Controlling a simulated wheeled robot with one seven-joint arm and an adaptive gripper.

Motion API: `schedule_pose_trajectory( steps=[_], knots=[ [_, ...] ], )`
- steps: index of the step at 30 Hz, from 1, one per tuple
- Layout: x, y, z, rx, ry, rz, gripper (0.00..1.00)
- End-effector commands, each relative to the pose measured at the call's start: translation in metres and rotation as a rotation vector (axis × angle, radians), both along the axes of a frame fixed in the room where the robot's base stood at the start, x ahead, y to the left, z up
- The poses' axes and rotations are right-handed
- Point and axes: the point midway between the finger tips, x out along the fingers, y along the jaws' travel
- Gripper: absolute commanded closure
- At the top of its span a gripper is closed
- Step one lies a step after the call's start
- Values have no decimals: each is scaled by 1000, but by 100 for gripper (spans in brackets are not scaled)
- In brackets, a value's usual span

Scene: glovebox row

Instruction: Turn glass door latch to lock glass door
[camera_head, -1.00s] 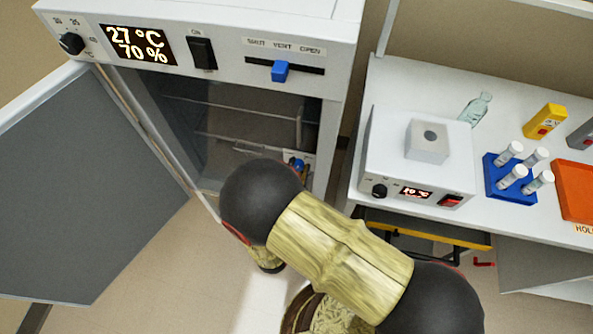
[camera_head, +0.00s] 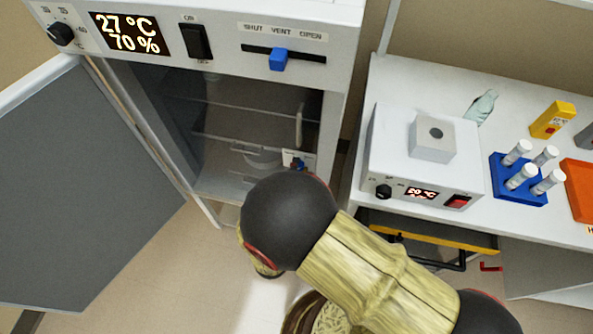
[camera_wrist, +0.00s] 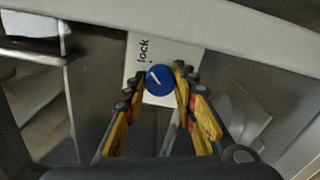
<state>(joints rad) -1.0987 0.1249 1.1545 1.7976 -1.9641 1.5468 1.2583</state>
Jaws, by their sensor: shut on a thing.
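The glass door latch is a round blue knob (camera_wrist: 159,79) with a white line on it, on a white plate (camera_wrist: 183,50) marked "lock" with a dot. The line slants, its upper end leaning left, toward the dot's side. My gripper (camera_wrist: 161,81) has its two yellow-and-grey fingers on either side of the knob and is shut on it. The glass door (camera_wrist: 88,75) lies across the cabinet opening behind it. In the head view the plate (camera_head: 290,155) shows just above my black arm joint, which hides most of my gripper.
The cabinet's solid outer door (camera_head: 85,185) stands wide open at left. Its top panel holds a display, a switch and a blue vent slider (camera_head: 278,60). At right, a bench (camera_head: 400,85) carries a heater block (camera_head: 425,160), a blue tube rack (camera_head: 515,190) and an orange tray.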

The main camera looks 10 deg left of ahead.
Motion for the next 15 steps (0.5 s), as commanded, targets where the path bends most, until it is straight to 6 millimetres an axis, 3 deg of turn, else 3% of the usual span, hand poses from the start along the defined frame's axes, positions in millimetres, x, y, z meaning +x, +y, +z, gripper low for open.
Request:
schedule_pose_trajectory(
  steps=[12,13,15],
  knots=[
    [0,0,-1,6,1,0,98],
    [0,0,-1,6,1,0,71],
    [0,-1,-1,6,1,0,67]
  ],
)
